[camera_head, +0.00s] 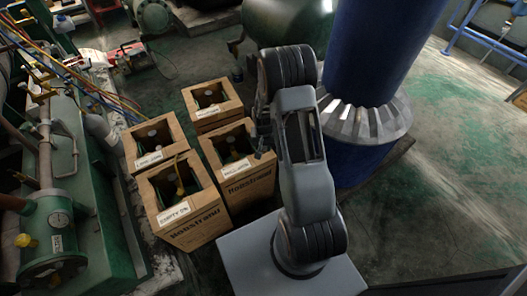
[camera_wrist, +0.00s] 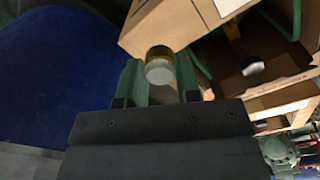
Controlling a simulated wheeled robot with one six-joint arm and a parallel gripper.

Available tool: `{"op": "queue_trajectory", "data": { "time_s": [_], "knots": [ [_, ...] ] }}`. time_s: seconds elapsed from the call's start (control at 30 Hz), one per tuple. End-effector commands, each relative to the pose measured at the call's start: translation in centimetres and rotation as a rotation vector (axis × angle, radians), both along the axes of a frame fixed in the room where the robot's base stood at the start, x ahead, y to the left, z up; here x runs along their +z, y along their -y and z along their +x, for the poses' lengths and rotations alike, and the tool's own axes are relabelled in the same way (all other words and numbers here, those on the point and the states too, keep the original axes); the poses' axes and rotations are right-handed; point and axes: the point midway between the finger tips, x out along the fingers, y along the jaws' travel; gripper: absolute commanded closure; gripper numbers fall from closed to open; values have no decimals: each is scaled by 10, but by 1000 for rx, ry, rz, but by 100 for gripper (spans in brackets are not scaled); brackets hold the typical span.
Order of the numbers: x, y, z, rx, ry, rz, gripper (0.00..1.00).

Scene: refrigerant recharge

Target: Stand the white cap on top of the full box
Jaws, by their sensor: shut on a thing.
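In the wrist view, a short cylinder with a white end and a gold-brown side, which looks like the white cap (camera_wrist: 159,71), sits between the green fingers of my gripper (camera_wrist: 158,80). My gripper is shut on it. In the head view my gripper (camera_head: 263,143) is beside the upper right edge of the front right box (camera_head: 248,188); the cap cannot be made out there. A box edge (camera_wrist: 150,28) shows just beyond the cap in the wrist view.
The front left box (camera_head: 196,228) has a label starting "EMPTY". Two more open boxes (camera_head: 205,124) stand behind. A blue column (camera_head: 370,60) with a grey flange is right of my arm. Green machinery (camera_head: 85,190) with hoses is at left. Floor at far right is clear.

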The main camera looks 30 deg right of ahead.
Motion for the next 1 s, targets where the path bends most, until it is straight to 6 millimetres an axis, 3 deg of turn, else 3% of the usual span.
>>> {"op": "queue_trajectory", "data": {
  "time_s": [0.23, 0.67, 0.7, 0.93, 1.0],
  "knots": [
    [-34, 0, 3, 0, -2, 0, 92],
    [-39, 0, 3, 0, -1, 0, 92],
    [-38, 0, 3, 0, 0, 0, 66],
    [-38, 0, 3, 0, -1, 0, 44],
    [-38, 0, 3, 0, -1, 0, 43]
  ]
}}
